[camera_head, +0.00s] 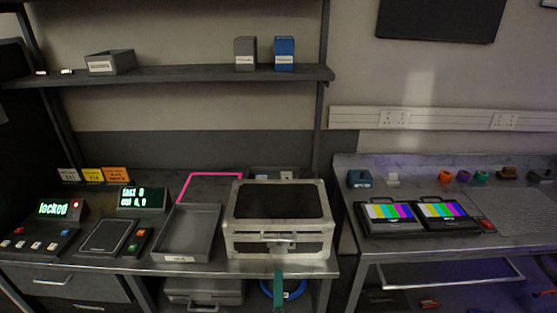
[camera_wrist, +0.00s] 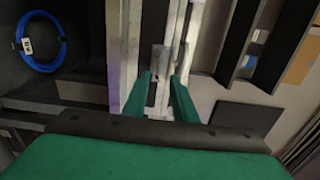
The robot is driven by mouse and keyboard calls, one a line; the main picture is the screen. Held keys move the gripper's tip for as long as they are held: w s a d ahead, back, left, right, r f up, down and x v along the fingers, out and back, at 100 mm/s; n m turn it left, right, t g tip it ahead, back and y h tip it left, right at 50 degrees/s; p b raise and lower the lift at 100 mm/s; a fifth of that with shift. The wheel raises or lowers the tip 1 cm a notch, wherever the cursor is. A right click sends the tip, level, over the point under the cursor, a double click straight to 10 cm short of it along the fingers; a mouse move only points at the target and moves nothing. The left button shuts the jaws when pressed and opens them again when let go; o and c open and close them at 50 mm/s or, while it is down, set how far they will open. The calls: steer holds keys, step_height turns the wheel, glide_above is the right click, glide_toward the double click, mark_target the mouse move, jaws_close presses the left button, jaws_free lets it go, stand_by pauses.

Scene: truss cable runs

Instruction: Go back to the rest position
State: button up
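My gripper (camera_head: 278,288) shows as a narrow green piece at the bottom of the head view, in front of the silver-edged case (camera_head: 229,222). In the wrist view its two green fingers (camera_wrist: 161,80) are apart with a gap between them. Nothing is visibly clamped in the gap. Silver metal strips, which look like the front of the case, lie beyond the fingertips. I cannot tell whether the fingers touch them. The case is closed and stands on the left bench. The rest of my arm is out of the head view.
A grey tray (camera_head: 187,233) sits left of the case, beside panels with lit displays. A blue cable coil (camera_wrist: 62,50) lies under the bench. The right bench (camera_head: 450,247) holds two colour-bar screens (camera_head: 391,212). A gap separates the benches; a shelf (camera_head: 190,76) hangs above.

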steer(key=s+f+n+g, duration=0.1)
steer(key=s+f+n, duration=0.25)
steer(key=s, duration=0.55)
steer(key=s+f+n, duration=0.2)
steer(key=s+n, duration=0.3)
steer(key=s, duration=0.4)
steer(key=s+f+n+g, duration=0.1)
steer(key=s+f+n, duration=0.25)
steer(key=s, duration=0.55)
steer(key=s+r+n, duration=0.2)
steer(key=s+n, duration=0.4)
steer(key=s, duration=0.4)
steer(key=shift+s+r+g, duration=0.3)
steer(key=shift+s+r, duration=0.1)
steer(key=shift+w, duration=0.1)
steer(key=shift+o, duration=0.3)
steer(key=shift+s, duration=0.25)
